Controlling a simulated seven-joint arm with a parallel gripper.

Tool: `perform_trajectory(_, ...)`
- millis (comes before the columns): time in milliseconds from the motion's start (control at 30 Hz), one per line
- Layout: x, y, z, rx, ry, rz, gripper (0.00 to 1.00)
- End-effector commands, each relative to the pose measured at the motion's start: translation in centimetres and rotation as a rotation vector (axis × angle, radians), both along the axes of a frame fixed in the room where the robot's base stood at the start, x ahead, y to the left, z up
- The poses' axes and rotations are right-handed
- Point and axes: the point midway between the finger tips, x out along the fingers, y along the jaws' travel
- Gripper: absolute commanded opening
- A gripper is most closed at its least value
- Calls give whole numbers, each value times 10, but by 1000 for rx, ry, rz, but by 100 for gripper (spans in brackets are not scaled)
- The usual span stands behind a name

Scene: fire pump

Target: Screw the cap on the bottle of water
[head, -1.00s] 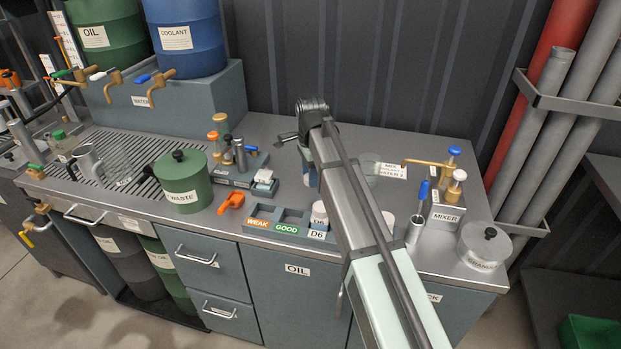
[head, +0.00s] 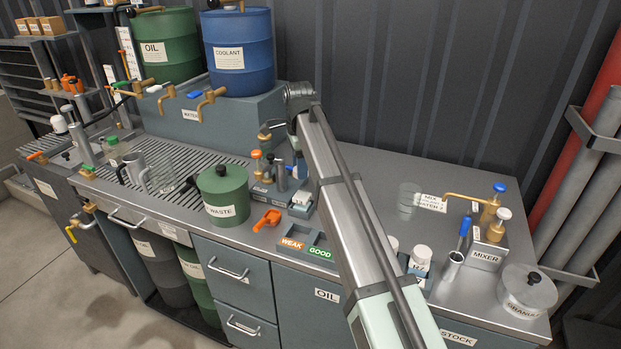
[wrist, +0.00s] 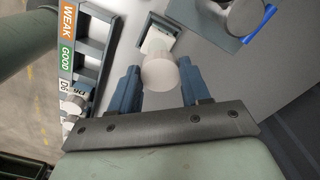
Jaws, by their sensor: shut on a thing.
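My gripper (wrist: 160,85) shows in the wrist view with two blue fingers shut on a round white cap-like thing (wrist: 159,73). I cannot tell from this angle whether anything is attached under it. In the head view my arm hides most of the gripper (head: 300,165), which is above the bench by the small rack. Just beyond the held thing in the wrist view is a white square piece (wrist: 157,42) in a blue-grey holder. I cannot tell which bottle is the water.
The green waste pot (head: 222,192) and an orange piece (head: 267,219) are to the left. The sample rack (head: 305,246) is at the front edge. A clear beaker (head: 408,200), the mixer (head: 487,250) and a lidded granule pot (head: 527,290) are right. Bench between is clear.

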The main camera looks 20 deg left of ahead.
Motion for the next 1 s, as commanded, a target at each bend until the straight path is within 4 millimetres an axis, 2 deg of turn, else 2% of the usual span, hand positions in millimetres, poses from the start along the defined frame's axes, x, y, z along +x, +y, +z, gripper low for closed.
perform_trajectory(367, -3, -3, -7, -1, 1, -61, 20)
perform_trajectory(800, -3, -3, -34, -1, 1, -60, 20)
perform_trajectory(1000, -3, -3, -40, -1, 1, -60, 20)
